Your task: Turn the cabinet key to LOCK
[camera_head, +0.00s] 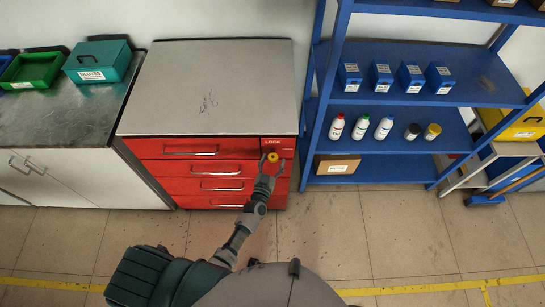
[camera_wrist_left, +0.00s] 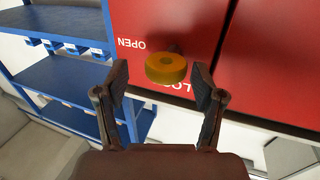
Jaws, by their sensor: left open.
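The cabinet key (camera_head: 273,157) is a round orange-yellow knob on the upper right of the red cabinet's front (camera_head: 210,168). In the left wrist view the key (camera_wrist_left: 166,68) stands out from the red panel, with OPEN lettering (camera_wrist_left: 131,44) beside it and partly hidden lettering below it. My left gripper (camera_head: 270,167) is right at the key in the head view. In the left wrist view my left gripper (camera_wrist_left: 160,88) is open, with its fingers on either side of the key and slightly short of it. No contact shows. My right gripper is not in view.
A blue shelf unit (camera_head: 420,103) with bottles and boxes stands right of the cabinet. The cabinet's grey top (camera_head: 215,85) is clear. A dark counter (camera_head: 60,120) with green bins is at the left. The floor (camera_head: 390,230) in front is open.

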